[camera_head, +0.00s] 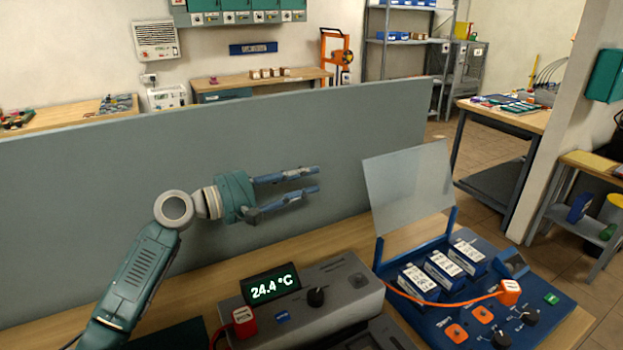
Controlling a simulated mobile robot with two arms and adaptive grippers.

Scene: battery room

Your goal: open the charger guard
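The charger guard (409,187) is a clear, greyish panel standing raised and tilted back on blue posts at the rear of the blue charger (455,313). Several white and blue batteries (443,268) sit in a row in the charger, in front of the panel. My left gripper (318,179) is open and empty, its two fingers pointing right. It is left of the guard and apart from it, above the bench. My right gripper is not in view.
A grey unit with a green display reading 24.4 °C (271,288) stands left of the charger. An orange cable ends in an orange plug (509,291) on the charger. A grey partition (110,190) runs behind the wooden bench (215,283).

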